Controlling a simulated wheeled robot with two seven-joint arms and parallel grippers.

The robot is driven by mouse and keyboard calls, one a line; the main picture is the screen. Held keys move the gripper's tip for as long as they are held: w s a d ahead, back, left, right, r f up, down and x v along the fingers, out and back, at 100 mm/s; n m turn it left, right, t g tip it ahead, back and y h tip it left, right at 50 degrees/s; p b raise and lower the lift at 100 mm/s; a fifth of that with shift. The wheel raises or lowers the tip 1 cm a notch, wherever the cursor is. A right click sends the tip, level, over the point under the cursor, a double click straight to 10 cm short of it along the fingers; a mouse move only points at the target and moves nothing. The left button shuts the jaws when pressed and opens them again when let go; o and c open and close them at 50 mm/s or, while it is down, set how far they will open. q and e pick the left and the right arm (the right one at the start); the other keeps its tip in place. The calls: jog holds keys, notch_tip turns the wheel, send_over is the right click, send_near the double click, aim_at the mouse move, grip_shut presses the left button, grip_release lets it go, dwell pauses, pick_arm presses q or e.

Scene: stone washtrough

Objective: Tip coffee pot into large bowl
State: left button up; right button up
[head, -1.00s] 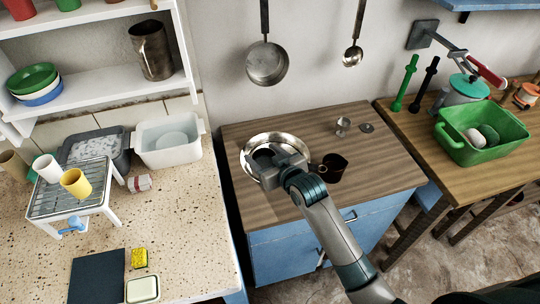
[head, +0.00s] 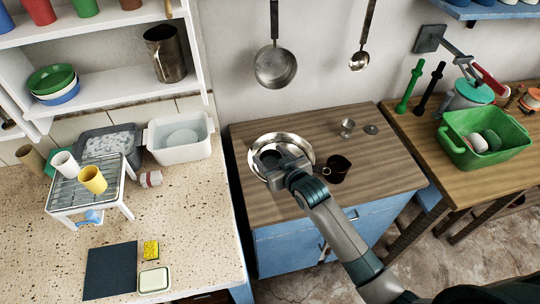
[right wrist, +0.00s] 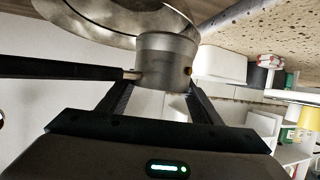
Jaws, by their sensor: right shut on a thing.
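The large bowl (head: 304,142) is a shiny metal bowl on the wooden top of the blue cabinet. My right gripper (head: 283,165) is over the bowl and shut on the coffee pot (head: 266,154). In the right wrist view the coffee pot (right wrist: 165,60) is a grey metal vessel between the fingers, with a long black handle reaching left. The bowl (right wrist: 110,30) shows right behind it there. My gripper hides part of the pot and bowl in the head view. I cannot tell the pot's exact tilt or its contents. My left gripper is out of view.
A pan (head: 275,68) and a ladle (head: 359,62) hang above. The cabinet top's left front is clear.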

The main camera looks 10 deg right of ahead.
jog(key=shift+d, duration=0.15)
jog(key=shift+w+d+r+m+y+b, duration=0.1)
jog(key=shift+d+r+m+y+b, duration=0.1)
jog(key=shift+m+y+b, duration=0.25)
jog(key=shift+w+d+r+m+y+b, duration=0.15)
jog(key=shift+m+y+b, duration=0.1)
jog(key=shift+m+b, duration=0.4)
jog(key=shift+s, duration=0.1)
jog(key=shift+d, duration=0.1)
jog(key=shift+d+r+m+y, duration=0.15)
jog(key=shift+d+m+y, duration=0.2)
jog(key=shift+m+y, duration=0.35)
jog(key=shift+w+d+r+m, duration=0.1)
jog(key=shift+w+r+m, duration=0.1)
jog(key=shift+r+m, duration=0.1)
dwell(0.5)
jog(key=shift+d+r+g, duration=0.1)
jog(key=shift+r+g, duration=0.2)
jog(key=shift+w+d+r+m+y, duration=0.1)
jog(key=shift+d+r+m+y, duration=0.15)
jog(key=shift+r+m+y, duration=0.35)
dwell(1.2)
